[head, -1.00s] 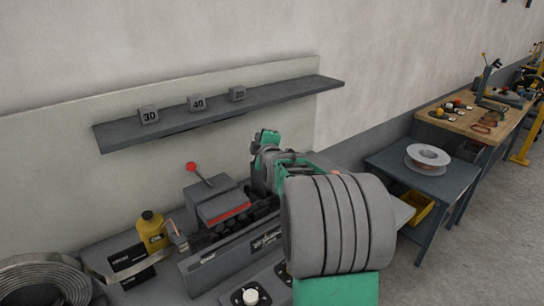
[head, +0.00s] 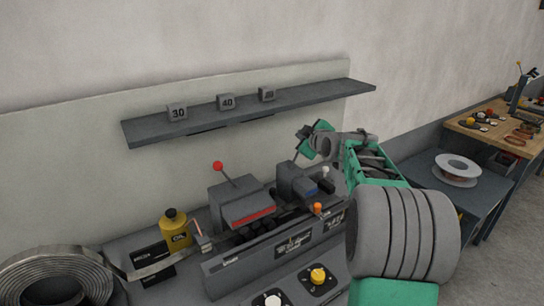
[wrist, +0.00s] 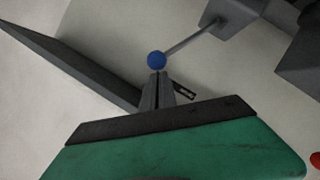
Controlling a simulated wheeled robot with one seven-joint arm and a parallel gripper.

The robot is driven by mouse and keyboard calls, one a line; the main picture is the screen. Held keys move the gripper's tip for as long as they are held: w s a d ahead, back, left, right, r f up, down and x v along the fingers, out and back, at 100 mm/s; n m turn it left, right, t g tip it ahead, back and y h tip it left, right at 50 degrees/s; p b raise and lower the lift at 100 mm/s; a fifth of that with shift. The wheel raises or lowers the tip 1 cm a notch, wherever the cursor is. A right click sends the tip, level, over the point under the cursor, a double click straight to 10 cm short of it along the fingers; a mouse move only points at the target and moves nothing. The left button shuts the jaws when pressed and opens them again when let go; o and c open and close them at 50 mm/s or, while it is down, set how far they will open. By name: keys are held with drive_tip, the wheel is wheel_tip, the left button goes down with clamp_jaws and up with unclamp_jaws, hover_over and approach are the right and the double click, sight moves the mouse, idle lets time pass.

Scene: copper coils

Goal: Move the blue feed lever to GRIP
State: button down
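The blue feed lever shows in the wrist view as a blue ball (wrist: 156,60) on a thin grey rod, which runs up and right to a grey block. My gripper (wrist: 156,74) points toward the ball; its narrow fingers are together with only a thin line between them. The ball sits just beyond the fingertips, and I cannot tell whether they touch. In the head view my gripper (head: 303,131) is above the grey feed unit (head: 296,184) with the blue stripe. The ball cannot be made out there. No GRIP marking is readable.
A red-knobbed lever (head: 218,166) stands on the machine to the left. An orange knob (head: 318,208) and a pale knob (head: 325,172) are close to the feed unit. A shelf (head: 250,108) with numbered blocks is on the panel behind. A yellow oil can (head: 175,230) and metal coil are left.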

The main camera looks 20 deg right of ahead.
drive_tip(key=shift+d+f, duration=0.1)
drive_tip(key=shift+f, duration=0.1)
drive_tip(key=s+a+r+b, duration=0.3)
drive_tip(key=s+r, duration=0.3)
drive_tip(key=s, duration=0.3)
drive_tip(key=shift+s+a+b, duration=0.3)
drive_tip(key=shift+a+b, duration=0.05)
